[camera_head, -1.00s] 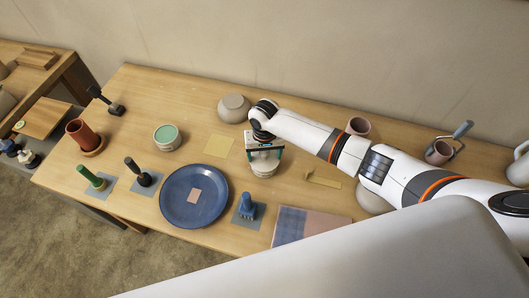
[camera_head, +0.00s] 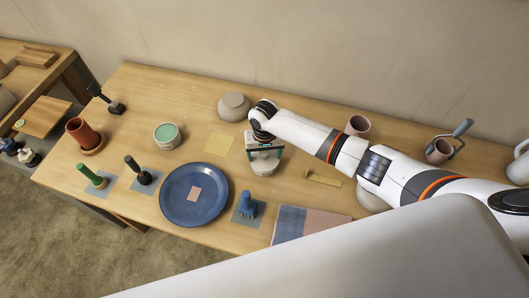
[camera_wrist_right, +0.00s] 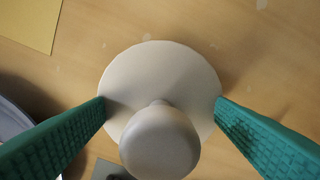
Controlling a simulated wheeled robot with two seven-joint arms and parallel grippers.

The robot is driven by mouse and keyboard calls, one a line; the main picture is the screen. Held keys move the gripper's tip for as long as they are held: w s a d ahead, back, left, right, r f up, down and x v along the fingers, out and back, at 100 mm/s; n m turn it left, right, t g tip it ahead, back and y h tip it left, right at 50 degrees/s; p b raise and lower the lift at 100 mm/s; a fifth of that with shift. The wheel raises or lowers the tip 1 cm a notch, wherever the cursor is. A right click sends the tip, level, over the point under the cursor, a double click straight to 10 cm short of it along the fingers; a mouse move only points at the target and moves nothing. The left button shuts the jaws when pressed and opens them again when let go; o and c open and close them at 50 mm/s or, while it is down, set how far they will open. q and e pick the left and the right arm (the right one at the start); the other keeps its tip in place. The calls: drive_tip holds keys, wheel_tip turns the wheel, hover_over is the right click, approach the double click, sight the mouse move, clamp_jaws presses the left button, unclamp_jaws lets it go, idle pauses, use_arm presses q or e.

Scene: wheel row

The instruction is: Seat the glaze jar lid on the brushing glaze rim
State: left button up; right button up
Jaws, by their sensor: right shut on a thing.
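The lid (camera_wrist_right: 178,75) is a pale round disc with a round knob (camera_wrist_right: 160,140), seen from above in the right wrist view. My right gripper (camera_head: 265,154) is shut on the lid, with a green finger at each side of its edge. A second jar (camera_head: 167,143) with a green top stands to the left. My left gripper is not in view.
A blue plate (camera_head: 174,208) lies in front, left of the gripper. A blue stamp-like tool (camera_head: 247,206) stands near the front edge. A grey rounded pot (camera_head: 233,107) stands close behind the gripper. A yellow square (camera_head: 218,144) lies flat to the left.

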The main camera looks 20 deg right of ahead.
drive_tip(key=shift+f+p, duration=0.1)
drive_tip(key=shift+p, duration=0.25)
drive_tip(key=shift+s, duration=0.1)
idle(0.5)
drive_tip(key=o, duration=0.8)
drive_tip(key=shift+r, duration=0.2)
drive_tip(key=shift+r+p, duration=1.6)
drive_tip(key=shift+p, duration=0.45)
drive_tip(key=shift+o, duration=1.1)
